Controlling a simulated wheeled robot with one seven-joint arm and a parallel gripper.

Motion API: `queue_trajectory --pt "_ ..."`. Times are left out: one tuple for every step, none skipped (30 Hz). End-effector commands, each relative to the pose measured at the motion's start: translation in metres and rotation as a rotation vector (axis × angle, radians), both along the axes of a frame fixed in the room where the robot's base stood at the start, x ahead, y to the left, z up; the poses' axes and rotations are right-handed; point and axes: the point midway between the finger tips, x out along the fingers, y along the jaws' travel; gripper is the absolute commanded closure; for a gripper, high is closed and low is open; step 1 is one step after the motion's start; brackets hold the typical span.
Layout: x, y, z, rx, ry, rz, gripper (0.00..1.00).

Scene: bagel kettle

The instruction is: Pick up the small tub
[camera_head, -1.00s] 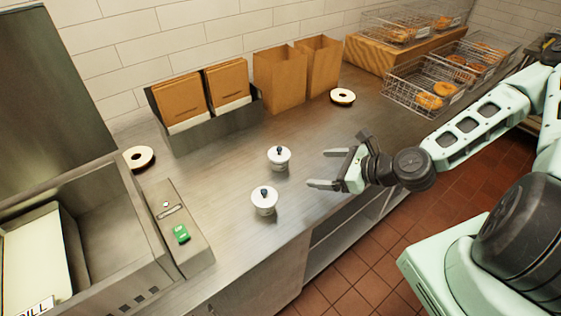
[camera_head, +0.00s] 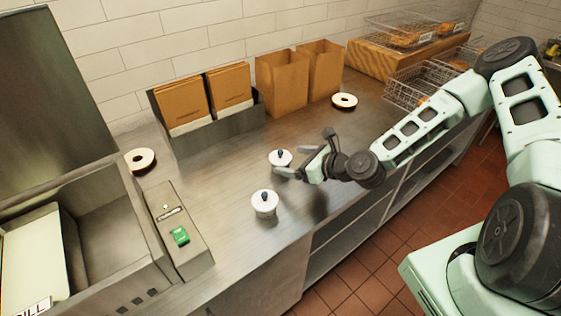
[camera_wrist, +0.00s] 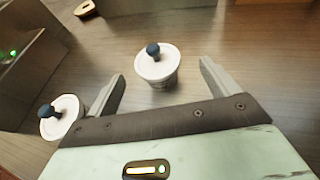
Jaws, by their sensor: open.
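Two small white tubs with dark-knobbed lids stand on the steel counter. The farther tub (camera_head: 279,158) is just left of my gripper (camera_head: 290,162) in the head view, its lower part partly hidden by a finger. In the wrist view this tub (camera_wrist: 158,66) stands upright just beyond and between the fingertips. My gripper (camera_wrist: 161,83) is open and empty there, with gaps to the tub on both sides. The nearer tub (camera_head: 265,203) stands closer to the counter's front edge. It shows in the wrist view (camera_wrist: 60,118) outside the left finger.
A grey control box with a green button (camera_head: 180,236) and a steel basin are at left. Paper bags (camera_head: 282,82) and a bag holder (camera_head: 215,128) line the wall. Wire baskets (camera_head: 410,88) stand at the back right.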

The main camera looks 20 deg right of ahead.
Motion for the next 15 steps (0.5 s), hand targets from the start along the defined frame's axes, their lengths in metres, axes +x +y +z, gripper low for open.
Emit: queue_trajectory --pt "0.003 0.003 -0.001 0.0 0.0 0.001 0.13" --pt "0.004 0.004 -0.002 0.0 0.0 0.001 0.13" --pt "0.005 0.004 -0.002 0.0 0.0 0.001 0.13" --pt "0.006 0.005 -0.003 0.0 0.0 0.001 0.13" --pt "0.007 0.006 -0.003 0.0 0.0 0.001 0.13" --pt "0.01 0.008 -0.003 -0.001 -0.001 0.002 0.13" --pt "0.012 0.01 -0.003 -0.001 -0.001 0.003 0.13" --pt "0.014 0.012 -0.004 -0.001 0.0 0.003 0.13" --pt "0.018 0.016 -0.005 -0.001 0.0 0.004 0.13" --pt "0.021 0.019 -0.006 -0.002 0.001 0.004 0.13" --pt "0.024 0.022 -0.007 -0.002 0.001 0.004 0.13" --pt "0.029 0.025 -0.009 -0.001 0.0 0.003 0.13" --pt "0.032 0.027 -0.012 -0.002 0.0 0.004 0.13" --pt "0.035 0.028 -0.014 -0.002 0.0 0.003 0.13" --pt "0.038 0.031 -0.016 -0.001 0.0 0.003 0.13"
